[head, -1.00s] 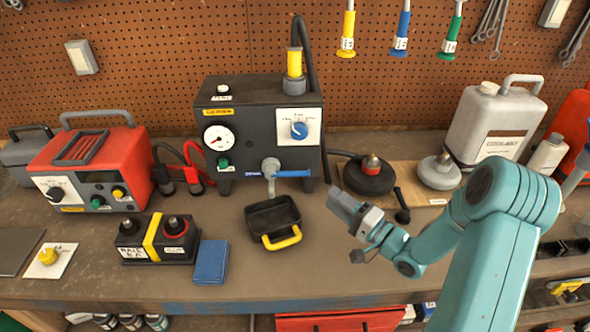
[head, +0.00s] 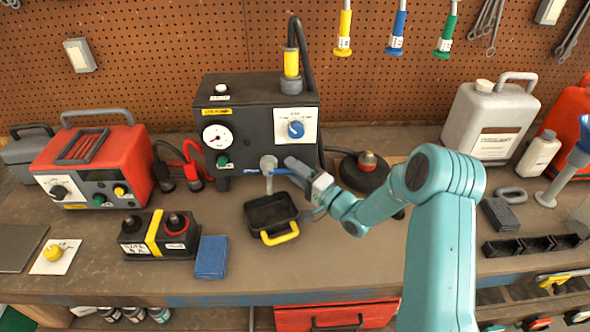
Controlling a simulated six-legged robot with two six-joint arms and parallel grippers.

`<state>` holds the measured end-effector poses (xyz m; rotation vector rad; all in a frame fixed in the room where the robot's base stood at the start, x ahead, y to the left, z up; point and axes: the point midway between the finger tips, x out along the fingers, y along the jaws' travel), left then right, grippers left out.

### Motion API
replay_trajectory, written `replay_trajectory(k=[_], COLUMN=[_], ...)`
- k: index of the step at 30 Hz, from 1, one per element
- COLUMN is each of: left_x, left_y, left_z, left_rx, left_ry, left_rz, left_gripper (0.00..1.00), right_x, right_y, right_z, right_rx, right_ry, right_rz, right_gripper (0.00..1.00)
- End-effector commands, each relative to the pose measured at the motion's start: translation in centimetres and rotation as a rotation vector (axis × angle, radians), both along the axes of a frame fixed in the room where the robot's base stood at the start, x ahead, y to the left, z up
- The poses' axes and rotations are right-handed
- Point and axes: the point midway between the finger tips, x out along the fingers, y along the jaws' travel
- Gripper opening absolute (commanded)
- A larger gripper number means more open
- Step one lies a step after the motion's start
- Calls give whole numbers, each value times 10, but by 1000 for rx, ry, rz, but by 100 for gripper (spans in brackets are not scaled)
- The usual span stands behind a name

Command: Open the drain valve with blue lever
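The drain valve (head: 268,164) is a grey fitting with a downward spout on the front of the black machine (head: 240,128). Its blue lever (head: 279,171) points right, roughly level; its outer end is hidden behind my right gripper. My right gripper (head: 290,165) reaches in from the right, with its grey fingertips at the lever. I cannot tell whether they touch it or whether the fingers are open or shut. A black drain pan (head: 256,215) with a yellow handle sits on the bench below the spout. My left gripper is not in view.
A black-and-yellow battery (head: 160,236) and a blue pad (head: 211,257) lie left of the pan. A red charger (head: 95,165) stands farther left. A round black object (head: 350,172) and a grey jug (head: 492,120) stand to the right. The bench front below the pan is clear.

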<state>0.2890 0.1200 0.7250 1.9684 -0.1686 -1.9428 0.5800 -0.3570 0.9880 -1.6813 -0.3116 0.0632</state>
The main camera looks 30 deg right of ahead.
Motion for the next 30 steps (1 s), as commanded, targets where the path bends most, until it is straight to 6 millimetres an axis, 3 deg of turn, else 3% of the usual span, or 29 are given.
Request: replay_trajectory(k=[1,3,17,30], left_x=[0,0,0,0], left_y=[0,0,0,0], left_z=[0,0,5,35], left_rx=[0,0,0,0], left_ry=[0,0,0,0], left_rz=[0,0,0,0], left_gripper=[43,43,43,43], right_x=[0,0,0,4], right_y=[0,0,0,6], right_z=[0,0,8,36], right_rx=[0,0,-64,-373], right_ry=[0,0,36,224], right_rz=[0,0,-1,-1], right_gripper=[18,0,0,0])
